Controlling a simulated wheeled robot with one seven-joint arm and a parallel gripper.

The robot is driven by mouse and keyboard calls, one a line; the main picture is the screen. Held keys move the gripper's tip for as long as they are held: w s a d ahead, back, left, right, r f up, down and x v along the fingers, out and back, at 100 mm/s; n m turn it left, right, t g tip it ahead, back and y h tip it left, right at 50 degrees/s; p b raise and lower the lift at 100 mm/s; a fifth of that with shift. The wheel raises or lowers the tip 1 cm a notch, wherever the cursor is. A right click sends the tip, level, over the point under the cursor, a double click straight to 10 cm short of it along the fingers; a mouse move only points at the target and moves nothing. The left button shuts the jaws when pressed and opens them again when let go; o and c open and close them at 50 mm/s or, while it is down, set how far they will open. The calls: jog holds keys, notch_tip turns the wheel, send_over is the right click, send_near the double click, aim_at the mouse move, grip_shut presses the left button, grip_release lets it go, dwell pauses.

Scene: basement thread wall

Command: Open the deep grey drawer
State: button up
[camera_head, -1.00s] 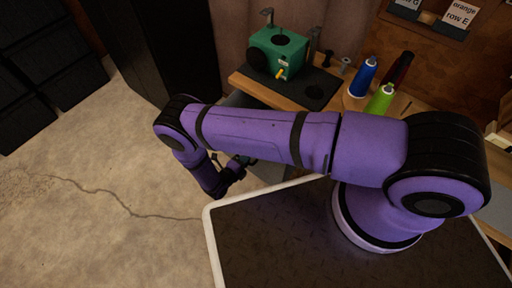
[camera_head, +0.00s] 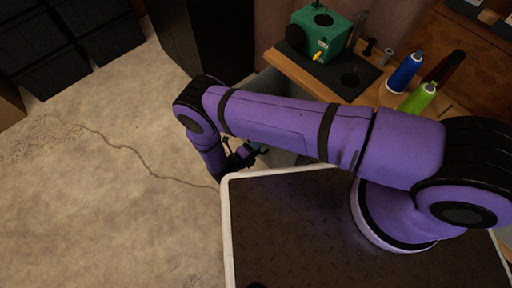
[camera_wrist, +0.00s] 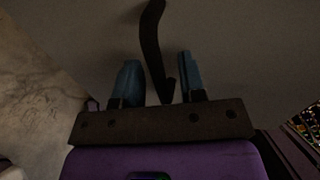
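The deep grey drawer (camera_head: 283,158) shows in the head view as a grey front under the workbench, mostly hidden behind my arm. In the wrist view its plain grey front (camera_wrist: 240,60) fills most of the picture. A dark curved handle (camera_wrist: 151,42) stands out from it and reaches down between my fingers. My gripper (camera_wrist: 158,80) is open, with one blue fingertip on each side of the handle. The handle's lower end is nearer the right finger; I cannot tell whether they touch. In the head view my gripper (camera_head: 255,150) is small and partly hidden beside the grey front.
A wooden workbench (camera_head: 300,75) carries a green machine (camera_head: 318,35), a blue thread cone (camera_head: 404,72) and a lime thread cone (camera_head: 418,98). A black cabinet (camera_head: 205,35) and black bins (camera_head: 45,45) stand behind.

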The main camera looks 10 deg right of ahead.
jog(key=shift+a, duration=0.1)
jog(key=v, duration=1)
jog(key=shift+s+a, duration=0.2)
jog(key=shift+r, duration=0.1)
